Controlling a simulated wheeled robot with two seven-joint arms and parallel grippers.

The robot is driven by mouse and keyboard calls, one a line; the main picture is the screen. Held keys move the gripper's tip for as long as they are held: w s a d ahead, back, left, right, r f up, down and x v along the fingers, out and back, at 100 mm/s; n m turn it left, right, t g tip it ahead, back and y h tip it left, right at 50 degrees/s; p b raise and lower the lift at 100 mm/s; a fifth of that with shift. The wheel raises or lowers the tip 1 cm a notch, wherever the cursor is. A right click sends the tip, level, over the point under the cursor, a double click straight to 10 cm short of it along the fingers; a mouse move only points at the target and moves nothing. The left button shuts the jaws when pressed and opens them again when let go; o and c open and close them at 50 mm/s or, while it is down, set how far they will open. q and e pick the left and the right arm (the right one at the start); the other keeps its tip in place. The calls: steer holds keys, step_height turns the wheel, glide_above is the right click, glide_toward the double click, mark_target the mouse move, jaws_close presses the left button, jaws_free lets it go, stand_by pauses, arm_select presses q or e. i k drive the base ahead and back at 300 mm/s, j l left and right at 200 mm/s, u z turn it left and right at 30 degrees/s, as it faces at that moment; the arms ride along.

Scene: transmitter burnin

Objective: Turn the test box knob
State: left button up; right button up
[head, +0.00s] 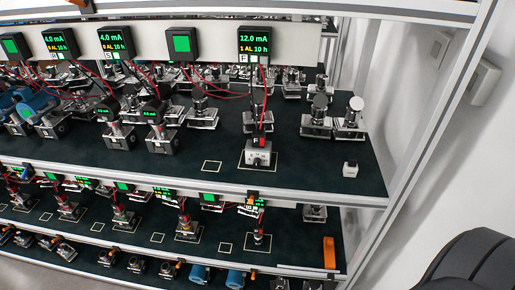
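The likely test box (257,158) is a small light grey box on the dark green shelf, right of the middle. It stands inside a pale outlined square, with a red and black part marked F on top. A small dark round spot shows on its front; at this size I cannot tell whether it is the knob or which way it points. Above it, a black display (255,44) marked F reads 12.0 mA and 1 AL 10 h. Red and black leads hang from the display toward the box. Neither of my grippers is in view.
A lower shelf holds several similar units. A metal rack post (425,130) bounds the right side. Shelf space in front of the box is clear.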

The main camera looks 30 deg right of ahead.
mark_target(256, 161)
steer(key=i+z, duration=0.25)
steer(key=z, duration=0.15)
steer(key=i+j+z, duration=0.1)
steer(key=z, duration=0.25)
steer(key=i+j+z, duration=0.15)
steer(key=i+z, duration=0.25)
steer(key=k, duration=0.1)
